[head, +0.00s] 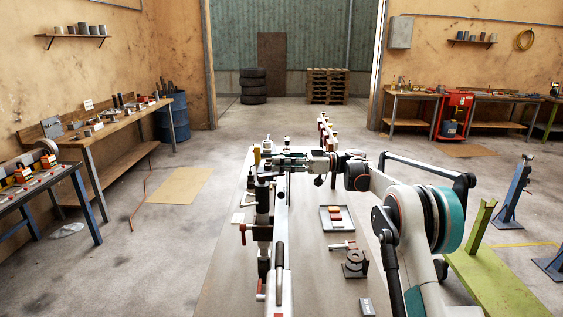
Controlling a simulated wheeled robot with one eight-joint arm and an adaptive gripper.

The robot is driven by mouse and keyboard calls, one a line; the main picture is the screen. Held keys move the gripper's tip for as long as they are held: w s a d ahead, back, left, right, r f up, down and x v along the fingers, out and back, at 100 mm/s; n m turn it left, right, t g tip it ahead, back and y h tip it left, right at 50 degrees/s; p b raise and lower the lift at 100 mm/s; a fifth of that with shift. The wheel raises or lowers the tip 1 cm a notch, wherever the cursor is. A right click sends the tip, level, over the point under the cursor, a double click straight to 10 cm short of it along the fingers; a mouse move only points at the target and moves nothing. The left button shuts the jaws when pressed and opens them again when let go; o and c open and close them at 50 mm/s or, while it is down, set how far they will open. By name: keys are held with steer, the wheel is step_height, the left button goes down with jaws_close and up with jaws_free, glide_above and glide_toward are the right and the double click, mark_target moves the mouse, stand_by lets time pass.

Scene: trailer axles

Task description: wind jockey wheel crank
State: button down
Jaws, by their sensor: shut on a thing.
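The jockey wheel (263,205) stands upright as a dark, narrow post on the left side of the pale trailer drawbar (281,225). My arm reaches in from the right, and my gripper (271,158) is at the top of the post, level and pointing left. It is shut on the crank at the post's head. The crank is small here and mostly hidden by the fingers. A small yellow part shows just left of the fingertips.
A green stand (490,265) is at the right. Workbenches line both walls. Open floor lies beyond.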

steer(key=shift+w+a+n+g+p, duration=0.1)
steer(key=shift+w+n+g+p, duration=0.2)
steer(key=shift+n+g, duration=0.4)
steer(key=c, duration=1.3)
jaws_free()
steer(key=shift+c, duration=0.2)
steer(key=w+d, duration=0.1)
steer(key=d, duration=1.1)
steer(key=shift+f, duration=0.25)
steer(key=shift+w, duration=0.1)
